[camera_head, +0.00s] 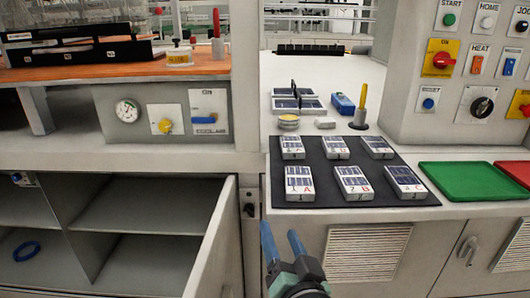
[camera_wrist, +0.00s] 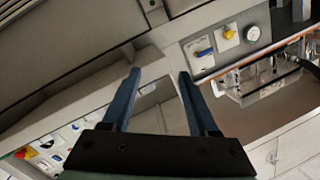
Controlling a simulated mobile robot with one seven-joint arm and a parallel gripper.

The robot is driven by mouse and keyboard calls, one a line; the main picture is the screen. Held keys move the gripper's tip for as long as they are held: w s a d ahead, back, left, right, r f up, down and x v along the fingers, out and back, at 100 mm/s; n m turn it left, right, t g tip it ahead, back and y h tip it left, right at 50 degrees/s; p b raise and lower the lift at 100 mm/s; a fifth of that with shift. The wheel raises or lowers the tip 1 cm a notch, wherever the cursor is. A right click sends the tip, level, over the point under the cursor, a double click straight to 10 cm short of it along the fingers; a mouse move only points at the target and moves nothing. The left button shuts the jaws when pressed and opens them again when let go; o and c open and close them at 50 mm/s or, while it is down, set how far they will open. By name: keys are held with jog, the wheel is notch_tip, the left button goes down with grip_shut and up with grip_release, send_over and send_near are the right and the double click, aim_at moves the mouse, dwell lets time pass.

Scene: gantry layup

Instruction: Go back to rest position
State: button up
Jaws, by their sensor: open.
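My gripper (camera_head: 281,243) is in the lower middle of the head view, in front of the cabinet fronts below the counter edge. Its two blue fingers stand apart with nothing between them. In the wrist view my gripper (camera_wrist: 157,75) shows both fingers spread and empty, with a tilted view of the cabinets and panels behind. The fingers look clear of the dark mat (camera_head: 330,202) on the counter. Several white-and-blue cells, some lettered, such as the one marked A (camera_head: 299,183), lie on that mat in two rows.
An open cabinet door (camera_head: 214,245) stands left of my gripper, beside shelves holding a blue ring (camera_head: 26,249). A green tray (camera_head: 468,181) and a red tray (camera_head: 517,172) lie right of the mat. A control panel (camera_head: 475,65) rises behind them. A yellow-handled tool (camera_head: 360,105) stands behind the mat.

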jog(key=s+a+r+n+t+h, duration=0.1)
jog(key=s+r+n+t, duration=0.15)
jog(key=r, duration=0.95)
jog(key=s+a+r+n+t, duration=0.15)
jog(key=r+t, duration=0.25)
jog(key=r, duration=0.8)
jog(key=s+r+t+h, duration=0.2)
jog(key=s+r+t, duration=0.2)
jog(key=s+r, duration=0.8)
notch_tip(320, 180, up, 3)
jog(key=shift+a+r+t, duration=0.2)
jog(key=shift+t, duration=0.15)
jog(key=r+p, duration=0.7)
jog(key=p, duration=0.1)
jog(key=r+p, duration=0.8)
jog(key=w+r+p, duration=0.1)
jog(key=r+p, duration=0.6)
jog(key=p, duration=0.1)
jog(key=shift+d+r, duration=0.1)
jog(key=shift+r, duration=0.3)
jog(key=shift+c, duration=0.2)
